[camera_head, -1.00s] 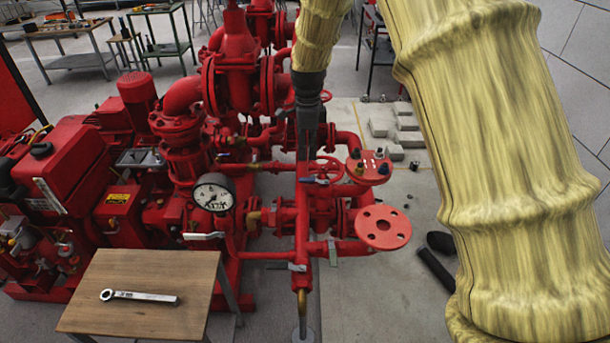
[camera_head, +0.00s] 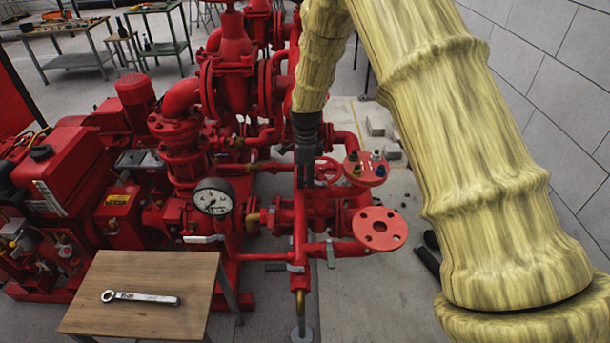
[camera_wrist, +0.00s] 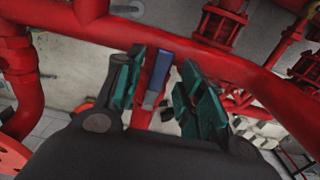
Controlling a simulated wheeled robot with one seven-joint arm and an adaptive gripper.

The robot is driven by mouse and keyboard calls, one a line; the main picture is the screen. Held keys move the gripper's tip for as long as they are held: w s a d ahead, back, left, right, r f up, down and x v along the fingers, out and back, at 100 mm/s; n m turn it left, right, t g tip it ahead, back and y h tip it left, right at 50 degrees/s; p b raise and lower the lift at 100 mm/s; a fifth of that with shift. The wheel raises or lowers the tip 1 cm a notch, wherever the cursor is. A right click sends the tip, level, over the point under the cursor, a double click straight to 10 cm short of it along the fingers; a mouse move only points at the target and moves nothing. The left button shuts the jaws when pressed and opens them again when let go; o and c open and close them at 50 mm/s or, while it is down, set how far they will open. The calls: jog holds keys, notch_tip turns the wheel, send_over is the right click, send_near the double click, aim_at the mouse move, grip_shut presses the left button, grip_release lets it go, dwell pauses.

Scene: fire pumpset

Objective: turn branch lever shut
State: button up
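A blue-handled lever (camera_wrist: 159,72) with a grey metal lower part shows in the wrist view, between the two green finger pads of my gripper (camera_wrist: 161,80). It lies closer to the left finger, and a clear gap separates it from the right one. My gripper is open around it, and contact cannot be told. In the head view my gripper (camera_head: 306,172) points down at the red branch piping, left of the red handwheel (camera_head: 329,171), and hides the blue lever there. Two other levers show: a pale one (camera_head: 204,239) and a dark-handled one (camera_head: 282,267).
A pressure gauge (camera_head: 212,197) stands left of the branch pipe. A red flange (camera_head: 380,229) and a smaller flange with coloured caps (camera_head: 366,168) lie to the right. A wooden table (camera_head: 150,320) with a wrench (camera_head: 140,297) stands at front left. Red pipes closely surround my gripper.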

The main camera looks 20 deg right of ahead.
grip_shut()
